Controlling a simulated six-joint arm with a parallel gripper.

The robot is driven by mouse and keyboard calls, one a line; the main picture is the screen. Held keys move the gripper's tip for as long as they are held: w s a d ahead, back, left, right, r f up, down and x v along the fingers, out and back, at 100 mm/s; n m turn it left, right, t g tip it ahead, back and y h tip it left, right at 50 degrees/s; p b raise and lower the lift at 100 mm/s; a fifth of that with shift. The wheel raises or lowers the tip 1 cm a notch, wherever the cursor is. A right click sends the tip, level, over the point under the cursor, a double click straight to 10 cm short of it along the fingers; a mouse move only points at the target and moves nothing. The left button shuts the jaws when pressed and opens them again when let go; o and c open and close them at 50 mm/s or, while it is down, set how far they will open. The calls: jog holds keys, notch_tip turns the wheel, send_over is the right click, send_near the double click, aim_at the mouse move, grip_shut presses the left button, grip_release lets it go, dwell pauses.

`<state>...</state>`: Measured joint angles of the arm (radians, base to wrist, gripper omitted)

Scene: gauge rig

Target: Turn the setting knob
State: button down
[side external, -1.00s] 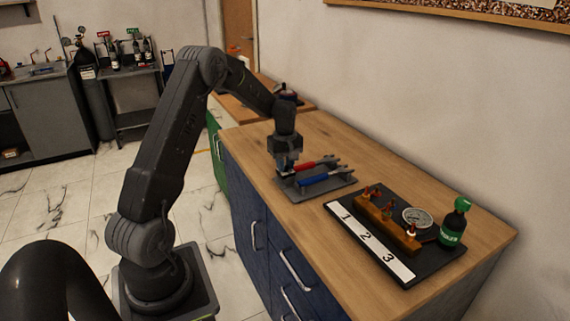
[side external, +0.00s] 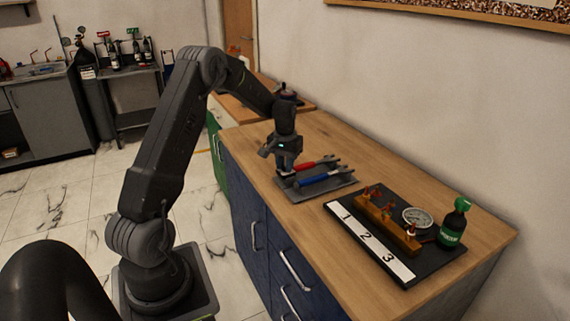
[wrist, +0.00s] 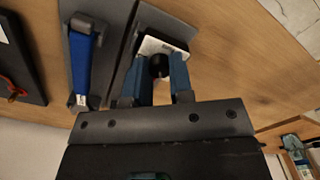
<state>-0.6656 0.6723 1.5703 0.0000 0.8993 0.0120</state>
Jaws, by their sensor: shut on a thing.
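The setting knob (wrist: 158,65) appears in the wrist view as a small black round knob on a white-topped dark block (wrist: 175,46). My gripper (wrist: 160,75) has its two blue fingers on either side of the knob and is shut on it. In the side view my gripper (side external: 284,172) points down at the near left end of the grey tool tray. The knob is hidden behind the gripper there.
Farther right are a black board with numbers 1, 2, 3 (side external: 366,238), a brass manifold (side external: 388,224), a gauge (side external: 417,217) and a green bottle (side external: 454,224).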

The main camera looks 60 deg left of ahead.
jog(key=m, duration=0.4)
jog(key=shift+m, duration=0.7)
jog(key=c, duration=1)
grip_release()
jog(key=shift+r, duration=0.15)
notch_tip(320, 180, up, 14)
jog(key=shift+f, duration=0.2)
